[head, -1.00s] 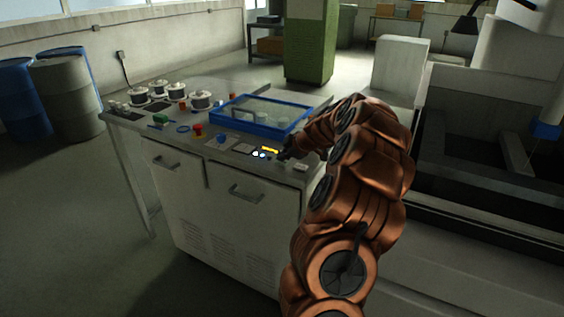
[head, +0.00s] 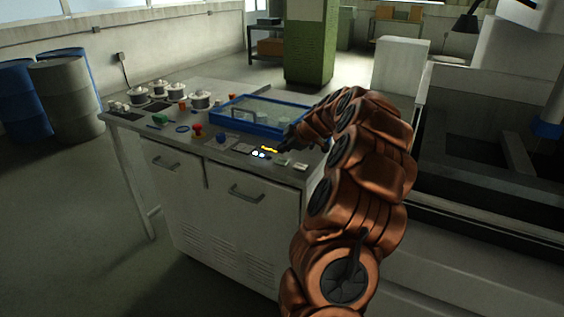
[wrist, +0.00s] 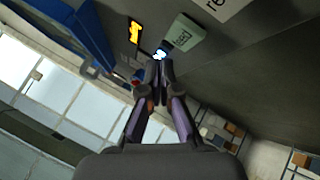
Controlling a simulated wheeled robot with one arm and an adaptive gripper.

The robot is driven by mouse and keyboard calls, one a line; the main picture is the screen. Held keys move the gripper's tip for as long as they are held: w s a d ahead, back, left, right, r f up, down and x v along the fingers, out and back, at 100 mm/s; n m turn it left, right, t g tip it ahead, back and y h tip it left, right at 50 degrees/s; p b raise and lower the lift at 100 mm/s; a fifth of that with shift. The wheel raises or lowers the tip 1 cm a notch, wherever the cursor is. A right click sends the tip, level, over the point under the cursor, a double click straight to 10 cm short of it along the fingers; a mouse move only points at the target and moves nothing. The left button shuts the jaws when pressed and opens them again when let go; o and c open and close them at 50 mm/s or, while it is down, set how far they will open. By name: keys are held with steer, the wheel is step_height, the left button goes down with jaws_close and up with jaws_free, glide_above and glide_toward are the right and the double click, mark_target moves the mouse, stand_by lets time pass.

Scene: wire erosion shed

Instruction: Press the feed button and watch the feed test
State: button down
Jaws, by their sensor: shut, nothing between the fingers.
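The panel on the bench top has a lit yellow display (head: 268,150) with small glowing white and bluish spots (head: 258,155) beside it. I cannot tell which one is the feed button. In the wrist view, the yellow display (wrist: 135,32) is above left of my fingertips, and a glowing white spot (wrist: 160,54) shows just beyond them. My gripper (head: 284,146) is shut and empty, beside the display at its right. The wrist view also shows the closed fingers (wrist: 158,68). Whether the tips touch the panel cannot be told.
A blue-rimmed tray (head: 230,122) lies behind the panel. A pale green box (wrist: 182,37) is close to the fingers in the wrist view. Barrels (head: 66,98) stand far left.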

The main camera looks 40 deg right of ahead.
mark_target(282, 162)
steer(key=shift+r, duration=1.85)
steer(key=shift+a, duration=0.25)
steer(key=a+r+g+y, duration=0.2)
steer(key=a+y, duration=0.1)
steer(key=a, duration=1.7)
steer(key=s+a+m+g+p, duration=0.15)
steer(key=s+a, duration=0.25)
steer(key=a, duration=0.4)
steer(key=s+a+g, duration=0.2)
steer(key=s+a, duration=0.3)
steer(key=a, duration=0.2)
steer(key=s+a+f+m+g, duration=0.25)
steer(key=s+a, duration=0.55)
steer(key=s, duration=0.4)
steer(key=s+f+m+g+h+p, duration=0.1)
steer(key=s+f+m+g+h, duration=0.1)
steer(key=s, duration=1.5)
steer(key=m+g, duration=0.1)
steer(key=m, duration=0.1)
steer(key=shift+a+f+m+h+p, duration=0.2)
steer(key=shift+f+m+h+p, duration=0.05)
steer(key=shift+m+h+p, duration=0.05)
